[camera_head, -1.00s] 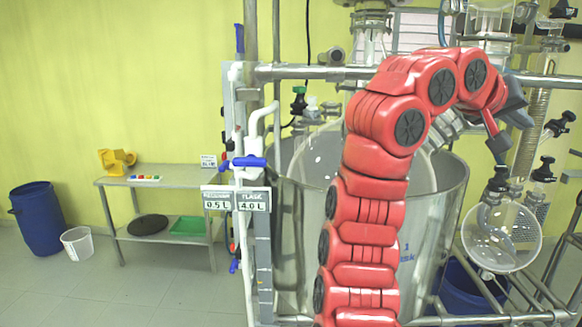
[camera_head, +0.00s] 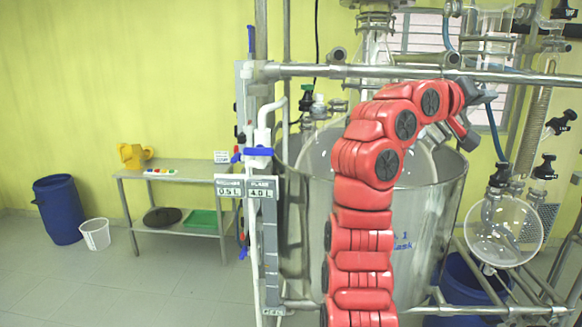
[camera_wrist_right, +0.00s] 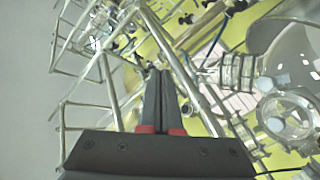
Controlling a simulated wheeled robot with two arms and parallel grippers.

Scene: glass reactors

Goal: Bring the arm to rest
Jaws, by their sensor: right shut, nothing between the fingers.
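My right arm (camera_head: 362,215) is red and rises in front of the steel vessel, then bends over to the right at the top. Its dark right gripper (camera_head: 466,138) hangs at the right end of the arm, near the vessel's upper right rim. In the right wrist view the two fingers (camera_wrist_right: 161,92) lie together, shut and empty, with steel frame tubes and glassware beyond them. My left gripper is in neither view.
A large steel vessel (camera_head: 425,215) stands behind the arm, under a steel frame bar (camera_head: 400,72). A round glass flask (camera_head: 503,230) is at right. A side table (camera_head: 180,168), blue barrel (camera_head: 58,208) and white bucket (camera_head: 95,234) stand left, with open floor before them.

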